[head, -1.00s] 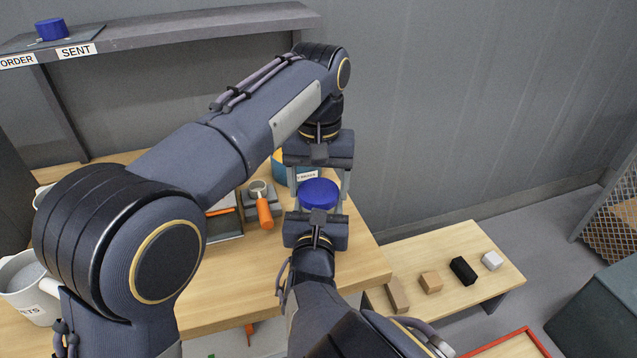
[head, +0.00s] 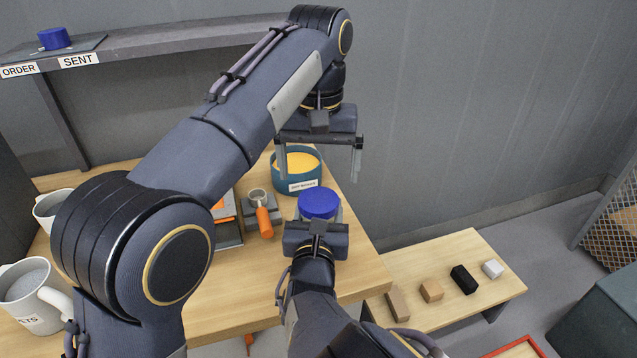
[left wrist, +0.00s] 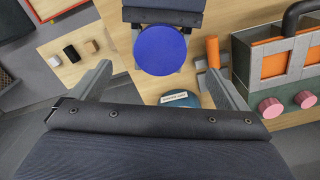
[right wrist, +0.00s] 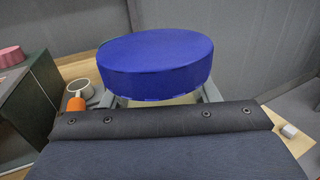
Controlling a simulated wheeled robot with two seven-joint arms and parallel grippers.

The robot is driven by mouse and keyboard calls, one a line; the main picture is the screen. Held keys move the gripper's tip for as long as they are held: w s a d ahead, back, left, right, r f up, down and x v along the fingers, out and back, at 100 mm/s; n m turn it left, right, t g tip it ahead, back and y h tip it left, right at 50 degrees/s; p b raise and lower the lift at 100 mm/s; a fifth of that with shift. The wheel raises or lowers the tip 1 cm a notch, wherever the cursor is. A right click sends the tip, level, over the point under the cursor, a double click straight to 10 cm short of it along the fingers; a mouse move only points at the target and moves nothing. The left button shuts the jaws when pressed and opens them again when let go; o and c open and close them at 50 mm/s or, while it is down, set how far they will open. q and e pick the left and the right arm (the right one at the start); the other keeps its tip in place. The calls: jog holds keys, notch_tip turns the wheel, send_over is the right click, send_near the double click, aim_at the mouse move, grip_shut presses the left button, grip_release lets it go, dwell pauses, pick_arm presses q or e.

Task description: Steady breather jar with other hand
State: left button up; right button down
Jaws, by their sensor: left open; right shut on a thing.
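The breather jar with its blue lid (head: 319,205) stands near the right end of the wooden table. Its lid also shows in the left wrist view (left wrist: 160,50) and fills the middle of the right wrist view (right wrist: 156,66). My right gripper (head: 318,222) is shut on the jar, with its fingers on the body below the lid. My left gripper (head: 318,160) is open and empty, above and behind the jar. In the left wrist view the lid lies beyond the gap between the left fingers (left wrist: 160,90), apart from them.
A teal round bin (head: 297,184) with yellow inside stands behind the jar. An orange-handled tool (head: 264,220) lies left of it. Several small blocks (head: 431,291) sit on a low bench at right. Two mugs (head: 32,295) stand at far left.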

pick_arm(q)
jog(key=shift+r, duration=0.75)
pick_arm(e)
jog(key=shift+c, duration=2.2)
grip_release()
pick_arm(q)
jog(key=shift+r, duration=0.3)
pick_arm(e)
jog(key=s, duration=0.7)
jog(key=shift+s+a, duration=0.3)
jog(key=shift+s, duration=0.1)
pick_arm(q)
jog(key=shift+s+f, duration=0.1)
pick_arm(e)
jog(key=shift+s, duration=0.1)
